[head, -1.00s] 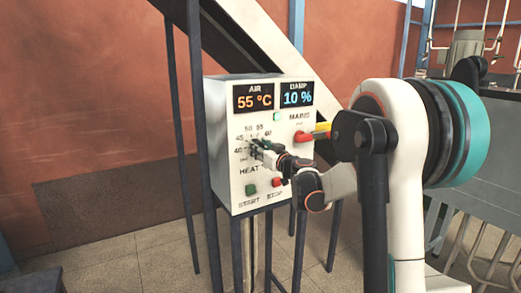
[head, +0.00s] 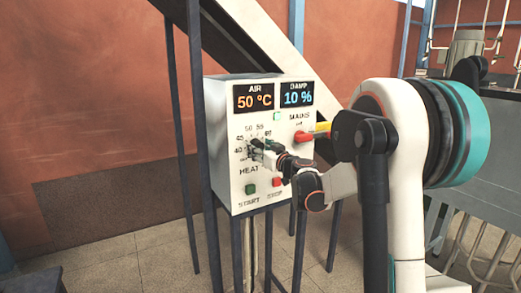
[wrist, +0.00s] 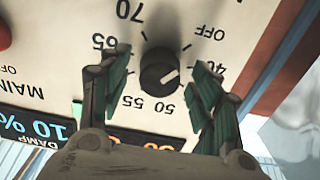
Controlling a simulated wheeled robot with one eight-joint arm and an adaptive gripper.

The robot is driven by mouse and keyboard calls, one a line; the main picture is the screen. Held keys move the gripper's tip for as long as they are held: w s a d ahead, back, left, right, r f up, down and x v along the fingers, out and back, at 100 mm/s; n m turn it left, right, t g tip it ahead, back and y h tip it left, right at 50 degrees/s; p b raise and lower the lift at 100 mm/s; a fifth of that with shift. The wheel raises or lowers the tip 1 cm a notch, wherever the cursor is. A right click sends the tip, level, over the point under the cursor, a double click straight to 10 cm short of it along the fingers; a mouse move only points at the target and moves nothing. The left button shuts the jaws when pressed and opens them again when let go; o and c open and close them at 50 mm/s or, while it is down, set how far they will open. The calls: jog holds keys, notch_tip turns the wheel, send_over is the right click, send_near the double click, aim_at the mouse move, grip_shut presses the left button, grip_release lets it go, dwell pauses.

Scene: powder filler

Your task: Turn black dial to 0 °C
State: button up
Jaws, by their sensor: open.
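The black dial (wrist: 160,70) is on the white control panel (head: 238,180), inside a ring of printed marks. In the wrist view its white pointer line aims between the 45 and 50 side of the scale; the exact mark is hard to read. In the head view my gripper (head: 262,151) covers most of the dial. In the wrist view my gripper (wrist: 163,85) is open, with one finger on each side of the dial; contact cannot be made out. The AIR display (head: 254,97) reads 50 °C. An OFF label shows on the scale, and no 0 mark is visible.
The DAMP display (head: 297,94) reads 10 %. A green START button (head: 250,190) and a red STOP button (head: 277,182) sit below. Dark frame posts stand around the box.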

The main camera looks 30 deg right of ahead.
jog(key=s, duration=1.2)
jog(key=shift+d, duration=0.2)
